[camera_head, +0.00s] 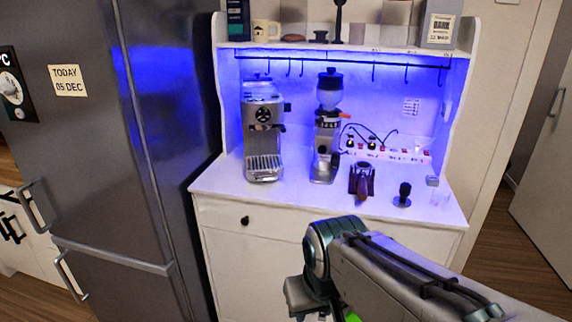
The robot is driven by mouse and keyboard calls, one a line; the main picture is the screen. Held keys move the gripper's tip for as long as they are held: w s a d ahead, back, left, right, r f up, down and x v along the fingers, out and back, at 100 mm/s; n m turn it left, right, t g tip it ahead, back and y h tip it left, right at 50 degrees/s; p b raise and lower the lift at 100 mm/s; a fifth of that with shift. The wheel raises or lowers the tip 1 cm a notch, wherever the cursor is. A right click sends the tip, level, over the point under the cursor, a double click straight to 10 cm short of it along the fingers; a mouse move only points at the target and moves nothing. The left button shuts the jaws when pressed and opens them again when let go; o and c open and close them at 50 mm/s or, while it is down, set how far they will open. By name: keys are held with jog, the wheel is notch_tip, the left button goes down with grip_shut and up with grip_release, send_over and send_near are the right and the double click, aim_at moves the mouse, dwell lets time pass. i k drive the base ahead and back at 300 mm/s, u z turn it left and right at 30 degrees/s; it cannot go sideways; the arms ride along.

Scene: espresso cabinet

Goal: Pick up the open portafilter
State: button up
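A dark portafilter (363,186) with a brownish handle pointing toward me rests at a dark block-shaped stand on the white cabinet top, right of the coffee grinder. I cannot make out its basket. My gripper (305,296) is low in the picture, in front of the cabinet doors and below the countertop, well apart from the portafilter. Only part of the gripper shows past my arm, and its fingertips cannot be made out.
An espresso machine (263,130) and a grinder (327,125) stand left of the portafilter. A black tamper (402,195) and a clear glass (440,198) stand to its right. A power strip (385,153) with cables lies behind. A shelf (340,47) with hooks hangs above. A fridge (100,130) stands at left.

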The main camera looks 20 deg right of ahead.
aim_at(363, 169)
jog(key=u, duration=0.3)
jog(key=i, duration=0.6)
jog(key=z, duration=0.5)
jog(key=i, duration=0.75)
jog(key=z, duration=0.8)
